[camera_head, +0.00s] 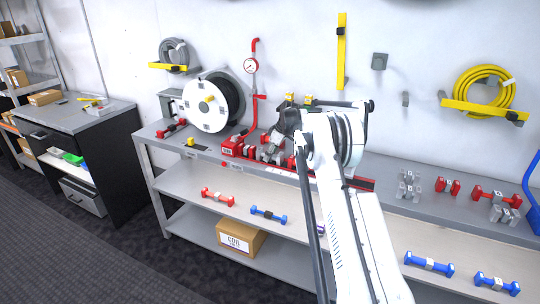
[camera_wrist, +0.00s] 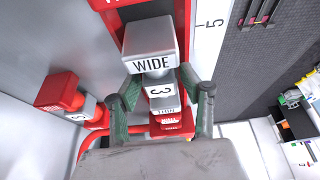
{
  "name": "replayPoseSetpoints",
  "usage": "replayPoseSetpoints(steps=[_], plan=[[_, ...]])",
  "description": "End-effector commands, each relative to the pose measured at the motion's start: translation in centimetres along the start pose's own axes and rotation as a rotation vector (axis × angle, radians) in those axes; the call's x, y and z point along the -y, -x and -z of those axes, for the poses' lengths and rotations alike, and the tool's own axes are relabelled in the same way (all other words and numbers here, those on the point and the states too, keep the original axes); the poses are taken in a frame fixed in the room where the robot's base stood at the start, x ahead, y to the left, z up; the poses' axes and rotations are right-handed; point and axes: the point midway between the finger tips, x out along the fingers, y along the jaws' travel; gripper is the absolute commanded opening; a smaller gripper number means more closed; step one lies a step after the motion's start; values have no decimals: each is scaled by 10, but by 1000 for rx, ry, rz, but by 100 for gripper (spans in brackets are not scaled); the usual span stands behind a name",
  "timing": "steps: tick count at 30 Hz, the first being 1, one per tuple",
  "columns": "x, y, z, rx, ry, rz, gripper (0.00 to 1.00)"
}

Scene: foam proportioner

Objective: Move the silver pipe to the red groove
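In the wrist view, a silver block marked WIDE (camera_wrist: 152,50) stands just beyond and between the fingers of my gripper (camera_wrist: 162,88). A smaller silver piece marked 3 (camera_wrist: 160,92) with red parts below it shows between the fingers. The fingers are spread to both sides; I cannot tell whether they touch a piece. In the head view, my gripper (camera_head: 286,122) is low over the bench among silver pieces (camera_head: 270,152) beside a red base (camera_head: 234,148). My arm hides part of this area. I cannot clearly pick out the red groove.
A hose reel (camera_head: 214,102) stands behind on the left, next to a red pipe with a gauge (camera_head: 252,66). Small silver and red fittings (camera_head: 448,186) lie on the bench's right. Red and blue fittings (camera_head: 268,214) lie on the shelf below, above a cardboard box (camera_head: 240,238).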

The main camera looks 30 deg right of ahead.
Motion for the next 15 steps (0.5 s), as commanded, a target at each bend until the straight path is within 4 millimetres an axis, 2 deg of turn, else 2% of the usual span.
replayPoseSetpoints(steps=[10, 15], plan=[[0, 2, 1, 0, 0, 0, 48], [0, 18, 1, 0, -1, 0, 48]])
